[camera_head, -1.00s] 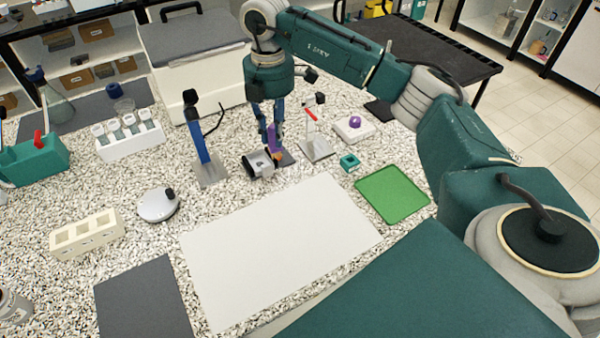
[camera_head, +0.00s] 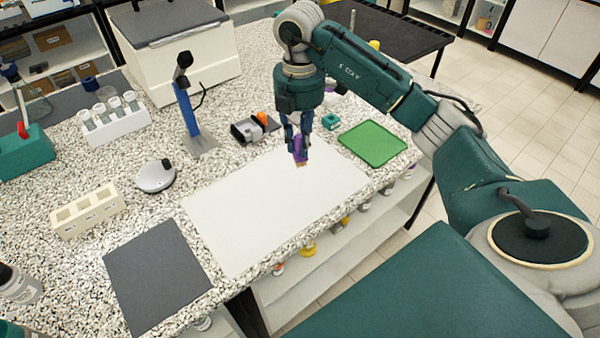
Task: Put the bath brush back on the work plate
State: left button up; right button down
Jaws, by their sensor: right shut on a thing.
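A small purple thing with a tan lower end, which I take for the bath brush (camera_head: 300,152), is in my right gripper (camera_head: 298,143). The gripper is shut on it and points down, with its fingers hiding part of the thing. Both are over the far right part of a large white plate (camera_head: 240,215), which I take for the work plate. The plate lies flat and bare on the speckled bench. I cannot tell whether the brush touches it. My left gripper is not in view.
A grey-black device (camera_head: 250,130) with an orange part stands behind the plate. A green tray (camera_head: 373,144) and a small teal block (camera_head: 330,121) are to the right. A blue stand (camera_head: 190,115), a round silver device (camera_head: 155,176) and a dark mat (camera_head: 155,270) are left.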

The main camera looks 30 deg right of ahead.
aim_at(299, 159)
notch_tip(299, 159, down, 6)
jog(key=shift+r+p, duration=0.1)
jog(key=shift+p, duration=0.55)
notch_tip(299, 159, down, 4)
jog(key=shift+a+f+p, duration=0.1)
jog(key=shift+p, duration=0.45)
jog(key=shift+f, duration=0.4)
jog(key=c, duration=1.7)
grip_release()
jog(key=shift+c, duration=0.2)
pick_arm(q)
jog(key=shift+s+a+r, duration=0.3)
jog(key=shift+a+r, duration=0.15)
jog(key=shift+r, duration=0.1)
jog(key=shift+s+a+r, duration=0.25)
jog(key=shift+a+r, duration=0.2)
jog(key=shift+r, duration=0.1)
pick_arm(e)
jog(key=shift+o, duration=0.9)
jog(key=shift+r, duration=0.15)
